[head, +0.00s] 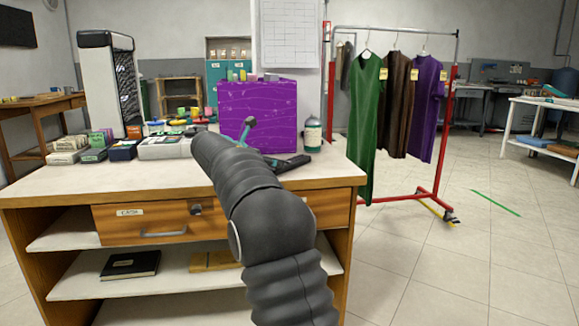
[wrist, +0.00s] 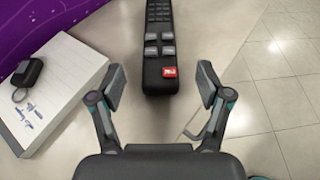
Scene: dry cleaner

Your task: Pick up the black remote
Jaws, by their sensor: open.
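The black remote (wrist: 160,48) lies on the counter in the wrist view, with grey buttons and one red button at its near end. It also shows in the head view (head: 293,163) near the counter's right end, partly behind my arm. My gripper (wrist: 160,82) is open and empty. Its two fingers stand apart, one on each side of the remote's line, with the remote's near end between the fingertips. I cannot tell the height gap. In the head view my arm hides most of the gripper; a teal finger part shows.
A white notepad (wrist: 62,90) with a black key fob (wrist: 28,73) lies left of the remote. A purple box (head: 255,108) stands behind, with a bottle (head: 312,134) to its right. The counter's edge (head: 335,176) is close on the right.

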